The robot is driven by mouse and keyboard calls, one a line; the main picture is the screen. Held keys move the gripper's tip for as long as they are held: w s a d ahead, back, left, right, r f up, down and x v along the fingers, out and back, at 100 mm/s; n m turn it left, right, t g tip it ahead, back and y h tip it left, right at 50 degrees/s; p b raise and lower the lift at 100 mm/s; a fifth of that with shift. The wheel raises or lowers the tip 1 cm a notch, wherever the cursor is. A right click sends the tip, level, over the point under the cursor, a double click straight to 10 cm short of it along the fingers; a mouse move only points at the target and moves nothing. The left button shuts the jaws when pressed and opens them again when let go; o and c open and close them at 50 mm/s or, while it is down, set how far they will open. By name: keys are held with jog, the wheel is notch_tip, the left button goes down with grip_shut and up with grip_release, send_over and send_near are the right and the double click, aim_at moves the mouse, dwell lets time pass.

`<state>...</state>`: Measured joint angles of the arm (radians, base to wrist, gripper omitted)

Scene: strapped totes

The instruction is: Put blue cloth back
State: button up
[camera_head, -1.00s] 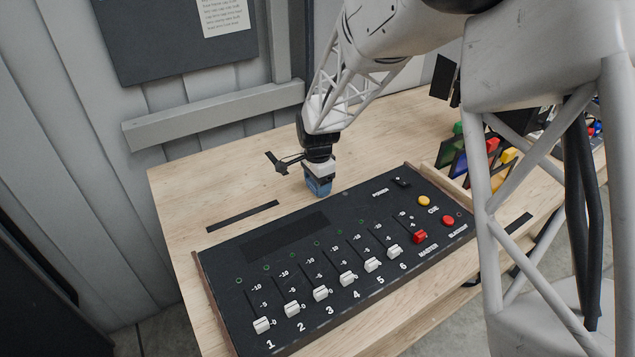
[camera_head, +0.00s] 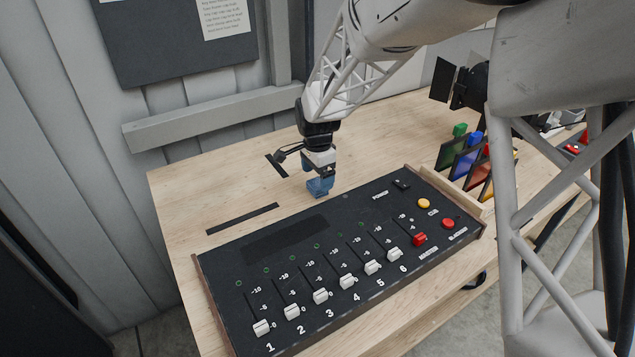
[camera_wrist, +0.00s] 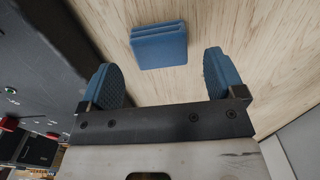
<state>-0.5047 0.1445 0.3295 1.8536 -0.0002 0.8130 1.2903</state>
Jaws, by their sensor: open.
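A folded blue cloth (camera_wrist: 159,46), a small flat square, lies on the wooden table in the wrist view. My gripper (camera_wrist: 163,74) is open, with its two blue ridged fingertips spread wide. The cloth lies just beyond the fingertips, between their lines, and nothing is held. In the head view my gripper (camera_head: 321,185) points down over the table behind the control desk. The blue there is partly my fingertips, and I cannot clearly separate the cloth from them.
A black control desk (camera_head: 290,238) with white sliders stands in front of my gripper. A rack of coloured filters (camera_head: 466,160) and a black lamp (camera_head: 468,85) are at the right. Black strips (camera_head: 243,218) mark the table, which is bare at the left.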

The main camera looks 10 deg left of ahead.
aim_at(318, 184)
notch_tip(318, 184, up, 8)
dwell(0.5)
dwell(0.7)
jog(key=s+d+r+n, duration=0.1)
jog(key=s+d+r, duration=0.25)
jog(key=d, duration=0.35)
jog(key=s+d+r+n+t, duration=0.1)
jog(key=s+d+r+n, duration=0.15)
jog(key=s+d, duration=0.4)
jog(key=s+d+r+n, duration=0.1)
jog(key=s+d+r, duration=0.25)
jog(key=d, duration=0.55)
jog(key=s+d+n, duration=0.2)
jog(key=s+d, duration=0.4)
jog(key=s, duration=0.4)
jog(key=s+d+n+t, duration=0.1)
jog(key=s+d+n, duration=0.1)
jog(key=s+d, duration=0.5)
jog(key=s, duration=0.4)
jog(key=shift+d+f+t, duration=0.15)
jog(key=shift+d+t, duration=0.05)
jog(key=shift+t, duration=0.1)
